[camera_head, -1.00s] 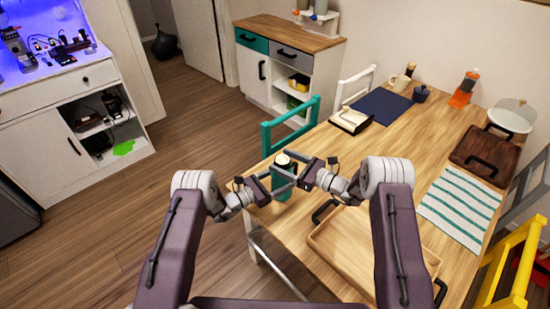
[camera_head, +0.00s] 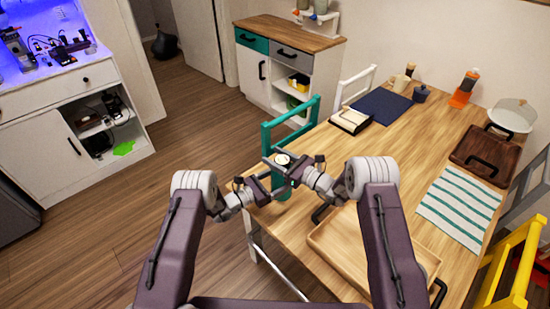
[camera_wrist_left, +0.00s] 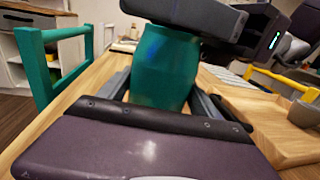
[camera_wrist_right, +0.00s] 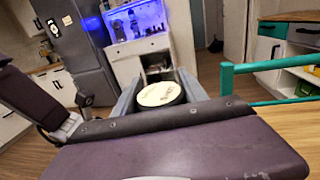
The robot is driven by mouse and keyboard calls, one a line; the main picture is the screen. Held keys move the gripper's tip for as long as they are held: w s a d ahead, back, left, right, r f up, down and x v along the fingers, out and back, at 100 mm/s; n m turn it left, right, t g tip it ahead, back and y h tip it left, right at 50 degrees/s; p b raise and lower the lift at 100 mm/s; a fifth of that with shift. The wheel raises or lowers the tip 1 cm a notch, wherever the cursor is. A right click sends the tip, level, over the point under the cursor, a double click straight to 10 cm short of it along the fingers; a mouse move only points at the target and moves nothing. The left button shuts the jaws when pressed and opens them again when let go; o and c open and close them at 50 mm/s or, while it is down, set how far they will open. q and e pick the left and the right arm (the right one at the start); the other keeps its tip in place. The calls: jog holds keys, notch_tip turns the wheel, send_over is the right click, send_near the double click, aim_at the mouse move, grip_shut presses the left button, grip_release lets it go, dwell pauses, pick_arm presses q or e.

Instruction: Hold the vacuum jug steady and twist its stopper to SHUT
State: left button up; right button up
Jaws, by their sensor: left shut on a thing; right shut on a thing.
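The vacuum jug (camera_head: 281,188) is teal and stands upright near the table's left edge. It also shows in the left wrist view (camera_wrist_left: 165,68), where my left gripper (camera_wrist_left: 163,98) is shut around its body. Its stopper (camera_head: 283,160) has a pale round top with a dark rim. In the right wrist view the stopper (camera_wrist_right: 159,94) sits between the fingers of my right gripper (camera_wrist_right: 160,88), which is shut on it. Faint marks on the stopper's top are too small to read. In the head view my right gripper (camera_head: 295,164) is at the jug's top.
A wooden tray (camera_head: 330,238) lies just right of the jug. A teal chair (camera_head: 290,125) stands behind it at the table's edge. A striped cloth (camera_head: 460,207) and a dark brown tray (camera_head: 478,156) lie farther right. A navy mat (camera_head: 382,106) lies at the back.

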jog(key=m+t+h, duration=0.3)
jog(key=t+h, duration=0.1)
jog(key=shift+w+d, duration=0.25)
jog(key=o, duration=1.4)
jog(key=shift+m, duration=0.3)
jog(key=shift+c, duration=0.2)
jog(key=shift+d, duration=0.1)
jog(key=v, duration=1.2)
